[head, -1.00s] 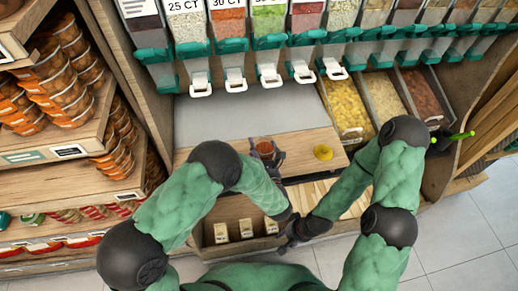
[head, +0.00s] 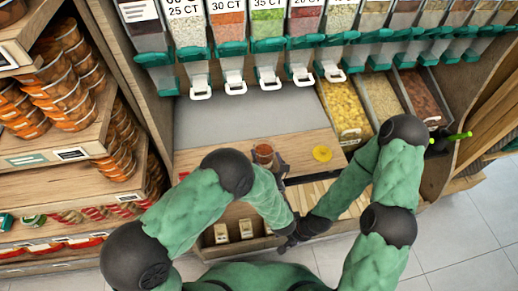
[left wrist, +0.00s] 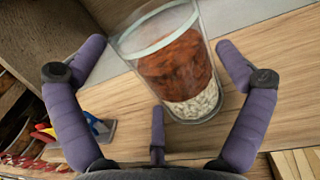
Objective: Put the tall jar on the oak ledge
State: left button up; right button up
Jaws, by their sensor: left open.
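The tall clear jar (head: 264,153) stands on the oak ledge (head: 215,150) in the head view. In the left wrist view the jar (left wrist: 178,68) shows orange-red contents above pale grains. My left gripper (head: 279,162) is open, just right of and below the jar in the head view. In the left wrist view its purple fingers (left wrist: 158,62) are spread to either side of the jar, with visible gaps and no grip. My right gripper (head: 288,240) is low in the head view near the shelf's front edge; its fingers are too dark and small to read.
A yellow disc (head: 322,153) lies on the ledge right of the jar. A grey surface (head: 240,118) lies behind it, clear. Dispensers with white spouts (head: 268,78) hang above. A bin of yellow pieces (head: 343,108) is at right. Small blocks (head: 246,229) sit below.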

pick_arm(q)
jog(key=p+v, duration=0.1)
jog(key=v, duration=0.6)
jog(key=shift+s+p, duration=0.35)
jog(key=shift+s, duration=0.05)
